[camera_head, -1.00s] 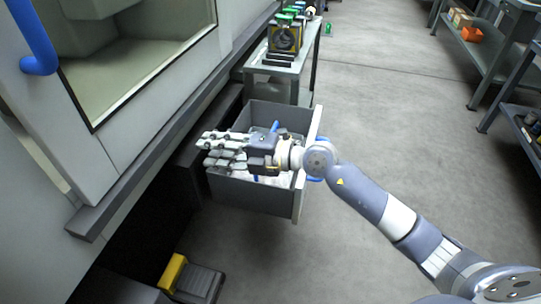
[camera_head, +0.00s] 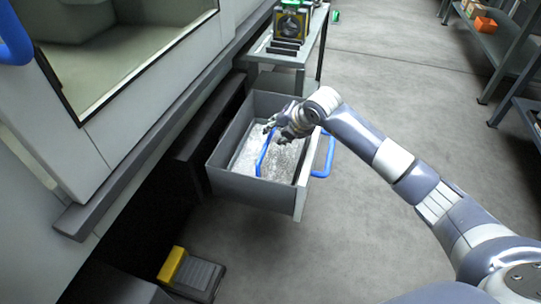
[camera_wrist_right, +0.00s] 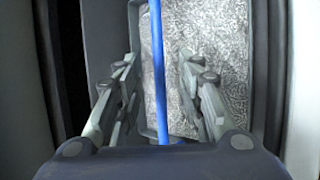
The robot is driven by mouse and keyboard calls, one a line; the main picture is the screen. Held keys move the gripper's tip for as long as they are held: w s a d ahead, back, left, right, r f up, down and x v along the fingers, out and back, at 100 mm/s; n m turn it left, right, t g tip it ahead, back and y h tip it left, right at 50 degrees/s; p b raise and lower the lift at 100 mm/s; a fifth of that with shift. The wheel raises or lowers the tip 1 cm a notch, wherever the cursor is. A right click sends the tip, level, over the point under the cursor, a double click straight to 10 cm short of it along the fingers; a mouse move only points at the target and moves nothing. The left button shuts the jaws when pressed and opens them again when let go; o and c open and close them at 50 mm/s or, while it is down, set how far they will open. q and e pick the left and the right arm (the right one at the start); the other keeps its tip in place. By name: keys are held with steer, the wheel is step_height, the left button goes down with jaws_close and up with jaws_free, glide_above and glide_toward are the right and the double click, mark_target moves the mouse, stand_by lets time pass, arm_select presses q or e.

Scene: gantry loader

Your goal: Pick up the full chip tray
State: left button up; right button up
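The chip tray, full of silvery metal chips (camera_head: 247,151), sits inside a pulled-out grey drawer. Its blue carry handle (camera_head: 264,158) stands up across the middle. In the right wrist view, the blue handle (camera_wrist_right: 158,60) runs lengthwise between the fingers, with chips (camera_wrist_right: 215,40) below on the right. My right gripper (camera_head: 275,134) is over the drawer at the far end of the handle. In the wrist view the right gripper (camera_wrist_right: 158,68) is open, one finger on each side of the handle, with gaps visible. Part of the tray is hidden by my gripper. My left gripper is out of view.
The grey drawer (camera_head: 250,190) juts from under the machine, with its own blue pull handle (camera_head: 325,158) on the right. A cart (camera_head: 297,58) stands behind it. A yellow-and-black pedal (camera_head: 192,274) is on the floor in front. Open floor lies to the right.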

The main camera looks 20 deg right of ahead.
mark_target(271, 134)
steer(key=x, duration=0.2)
steer(key=b+x, duration=0.1)
steer(key=x, duration=0.1)
steer(key=shift+s+a, duration=0.2)
steer(key=shift+a, duration=0.05)
steer(key=shift+w+a+f, duration=0.1)
steer(key=shift+w+f, duration=0.25)
steer(key=shift+f, duration=0.05)
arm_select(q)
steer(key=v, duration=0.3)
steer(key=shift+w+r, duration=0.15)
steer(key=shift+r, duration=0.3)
arm_select(e)
jaws_close()
steer(key=shift+w+r, duration=0.15)
steer(key=shift+r, duration=0.1)
